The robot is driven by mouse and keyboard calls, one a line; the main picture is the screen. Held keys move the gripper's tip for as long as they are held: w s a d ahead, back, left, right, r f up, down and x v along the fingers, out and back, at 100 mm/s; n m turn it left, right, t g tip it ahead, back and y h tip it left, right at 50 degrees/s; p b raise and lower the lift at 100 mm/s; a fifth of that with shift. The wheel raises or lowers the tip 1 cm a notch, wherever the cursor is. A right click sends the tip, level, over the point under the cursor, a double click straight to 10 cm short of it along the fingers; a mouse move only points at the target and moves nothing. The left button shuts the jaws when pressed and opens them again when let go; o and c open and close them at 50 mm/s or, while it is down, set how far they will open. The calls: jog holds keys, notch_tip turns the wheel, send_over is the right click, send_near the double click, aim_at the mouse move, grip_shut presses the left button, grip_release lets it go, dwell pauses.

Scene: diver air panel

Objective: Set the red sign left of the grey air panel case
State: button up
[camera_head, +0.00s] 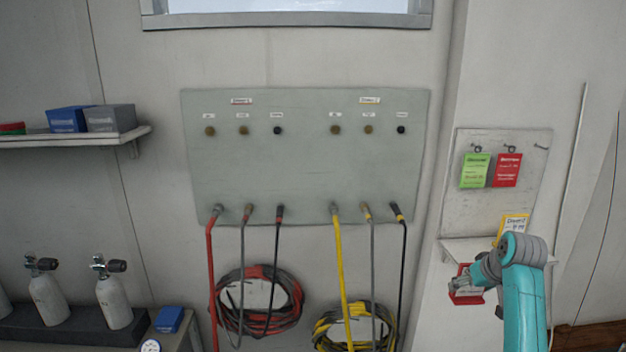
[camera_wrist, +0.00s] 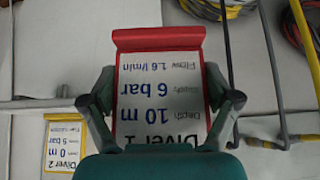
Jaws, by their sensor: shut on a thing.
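My gripper (camera_wrist: 163,112) is shut on the red sign (camera_wrist: 158,40), a red-framed white plate reading Diver 1, 10 m, 6 bar. The plate is upside down in the wrist view, a finger on each side. In the head view the red sign (camera_head: 462,298) shows partly behind my gripper (camera_head: 478,281), in front of the small right shelf. A grey box (camera_head: 112,119) with an unreadable label sits on the left wall shelf. The large grey-green wall panel (camera_head: 305,160) with knobs and hoses is in the middle. I cannot tell which of these is the named case.
A blue box (camera_head: 69,120) stands directly left of the grey box on the left shelf (camera_head: 75,138). A red-green item (camera_head: 12,128) is farther left. A yellow-framed sign (camera_head: 514,224) stands on the right shelf (camera_head: 455,252). Coiled hoses (camera_head: 258,300) hang below the panel.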

jog(key=s+a+f, duration=0.4)
jog(key=a+f, duration=0.2)
jog(key=f, duration=0.4)
jog(key=s+a+f, duration=0.4)
jog(key=a+f, duration=0.2)
jog(key=f, duration=0.4)
jog(key=s+a+f, duration=0.5)
jog(key=s+f, duration=0.2)
jog(key=s, duration=0.1)
jog(key=s+a+f, duration=0.5)
jog(key=s+f, duration=0.2)
jog(key=s, duration=0.2)
jog(key=shift+s+a+f, duration=0.15)
jog(key=shift+f, duration=0.25)
